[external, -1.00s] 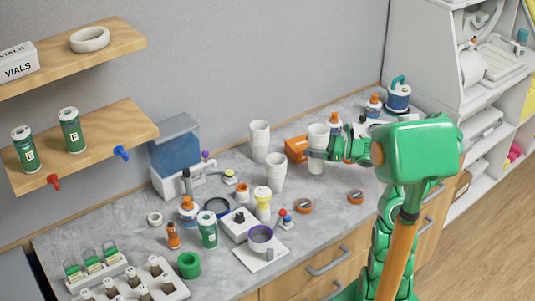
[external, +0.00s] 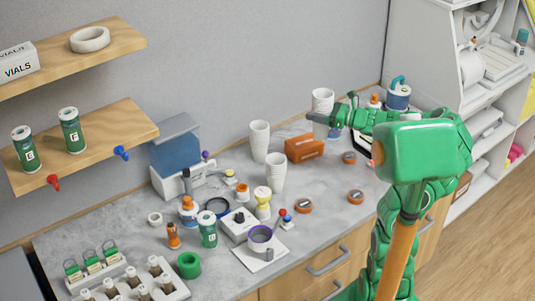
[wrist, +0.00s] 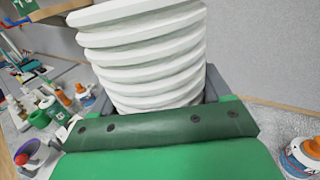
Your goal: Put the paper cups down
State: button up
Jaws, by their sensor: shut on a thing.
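A stack of white paper cups (external: 322,99) is in my gripper (external: 324,118), toward the back of the counter (external: 335,188). The nested rims fill the upper middle of the wrist view (wrist: 150,50), close to the camera. My gripper is shut around the stack, and the stack looks upright. Its lower end is partly hidden, so I cannot tell whether it touches the counter. Two other stacks of white cups, one farther back (external: 259,141) and one nearer (external: 275,172), stand upright to the left.
Orange-and-black round items (external: 304,206) lie nearer the front. A blue-and-white container (external: 397,95) stands at the back right. The counter around the orange box has some bare room.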

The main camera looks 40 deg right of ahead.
jog(key=shift+w+d+r, duration=0.15)
jog(key=shift+d+r, duration=0.05)
jog(key=shift+r, duration=0.05)
jog(key=shift+w+d+f, duration=0.1)
jog(key=shift+w, duration=0.15)
jog(key=w+d+f, duration=0.4)
jog(key=w+f, duration=0.8)
jog(key=shift+w+f, duration=0.35)
jog(key=shift+d, duration=0.1)
jog(key=o, duration=1)
jog(key=shift+f, duration=0.1)
